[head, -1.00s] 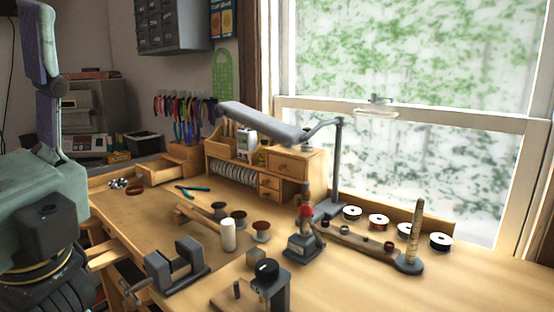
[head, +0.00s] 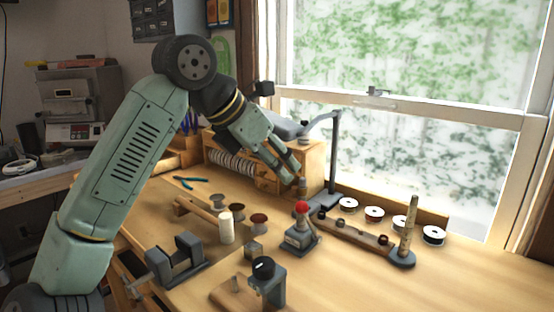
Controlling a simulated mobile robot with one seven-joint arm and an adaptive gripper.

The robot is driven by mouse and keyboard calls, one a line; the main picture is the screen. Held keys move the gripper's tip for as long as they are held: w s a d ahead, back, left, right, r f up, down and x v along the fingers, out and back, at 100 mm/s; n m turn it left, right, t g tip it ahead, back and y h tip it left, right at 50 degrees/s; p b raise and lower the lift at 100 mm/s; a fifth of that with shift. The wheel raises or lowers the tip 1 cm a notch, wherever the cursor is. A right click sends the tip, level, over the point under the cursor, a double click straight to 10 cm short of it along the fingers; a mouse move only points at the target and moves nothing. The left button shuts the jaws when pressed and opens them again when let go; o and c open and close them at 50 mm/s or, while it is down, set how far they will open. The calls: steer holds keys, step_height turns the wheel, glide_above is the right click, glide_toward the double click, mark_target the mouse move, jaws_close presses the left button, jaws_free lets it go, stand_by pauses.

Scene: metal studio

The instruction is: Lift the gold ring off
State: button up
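I cannot make out a separate gold ring at this size. An upright tapered tan post (head: 409,226) stands on a round dark base (head: 400,258) at the right of the bench. A low wooden bar (head: 352,235) with several small dark round pieces runs up to that base from the left. My gripper (head: 297,178) points down and right in front of the small drawer cabinet, well to the left of the post and higher than the bar. Its fingertips are small and overlap a brownish object behind them, so their opening is unclear.
A grey tool with a red knob (head: 301,234) stands between my gripper and the front edge. A lamp post (head: 334,160) rises just right of my gripper. Several spools (head: 374,213) line the window side. A vise (head: 176,262) sits front left. The bench's right front is clear.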

mark_target(300, 187)
steer(key=shift+b+x, duration=1.75)
steer(key=shift+x, duration=2.4)
steer(key=shift+d, duration=0.1)
steer(key=c, duration=0.8)
steer(key=shift+r, duration=0.1)
jaws_close()
steer(key=shift+r+p, duration=0.75)
steer(key=shift+r, duration=0.15)
steer(key=shift+r+p, duration=0.75)
steer(key=shift+r, duration=0.15)
